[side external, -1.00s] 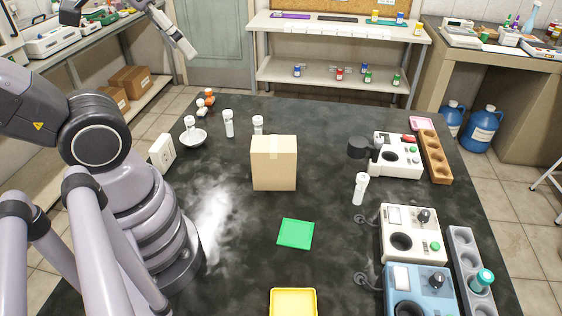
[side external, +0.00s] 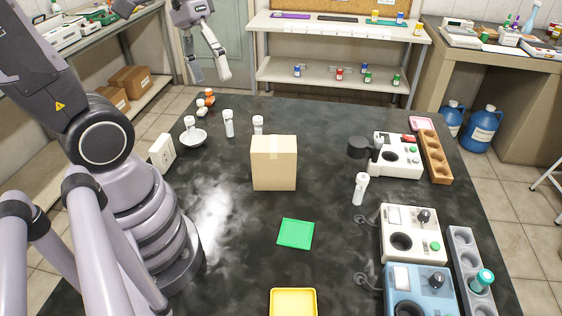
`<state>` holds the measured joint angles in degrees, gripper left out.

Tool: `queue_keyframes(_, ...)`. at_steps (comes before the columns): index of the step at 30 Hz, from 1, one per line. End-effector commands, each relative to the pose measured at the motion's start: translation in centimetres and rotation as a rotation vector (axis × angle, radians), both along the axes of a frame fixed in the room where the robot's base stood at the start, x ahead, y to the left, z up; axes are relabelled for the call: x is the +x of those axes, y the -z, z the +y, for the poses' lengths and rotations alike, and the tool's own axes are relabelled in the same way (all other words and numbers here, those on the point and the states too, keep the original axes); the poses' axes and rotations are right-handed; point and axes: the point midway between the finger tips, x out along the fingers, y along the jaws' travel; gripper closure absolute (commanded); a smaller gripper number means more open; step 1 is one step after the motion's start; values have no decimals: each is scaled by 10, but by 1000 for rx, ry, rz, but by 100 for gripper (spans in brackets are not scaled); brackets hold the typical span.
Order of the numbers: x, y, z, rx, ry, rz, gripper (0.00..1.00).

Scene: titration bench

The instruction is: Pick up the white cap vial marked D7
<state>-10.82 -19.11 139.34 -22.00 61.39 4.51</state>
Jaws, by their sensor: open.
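Several white cap vials stand on the black bench, and their markings are too small to read, so I cannot tell which is D7. One vial (side external: 190,123) stands in or behind the white bowl at the left. A second vial (side external: 229,124) stands upright right of the bowl. A third vial (side external: 258,125) stands behind the cardboard box, its lower part hidden. A fourth vial (side external: 360,188) stands alone at the right, near the instruments. My gripper (side external: 208,76) is open and empty, high up at the upper left, pointing down, apart from every vial.
The cardboard box (side external: 274,166) is a tall obstacle mid-bench. The white bowl (side external: 194,138) is at the left. A green pad (side external: 295,234) and yellow tray (side external: 293,302) lie in front. Instruments (side external: 409,235), a wooden rack (side external: 436,160) and a grey rack (side external: 463,250) line the right.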

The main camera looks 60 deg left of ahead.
Motion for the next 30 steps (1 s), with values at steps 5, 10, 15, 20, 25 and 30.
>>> queue_keyframes(5, 42, 23, -11, -381, -235, 287, 41)
queue_keyframes(10, 98, 44, 1, -770, -494, 446, 41)
queue_keyframes(15, 154, 80, 47, -1161, -799, 497, 41)
queue_keyframes(20, 189, 139, 115, -1500, -1128, 439, 41)
queue_keyframes(25, 188, 223, 191, -1775, -1502, 276, 41)
queue_keyframes(30, 162, 291, 235, -1897, -1780, 105, 41)
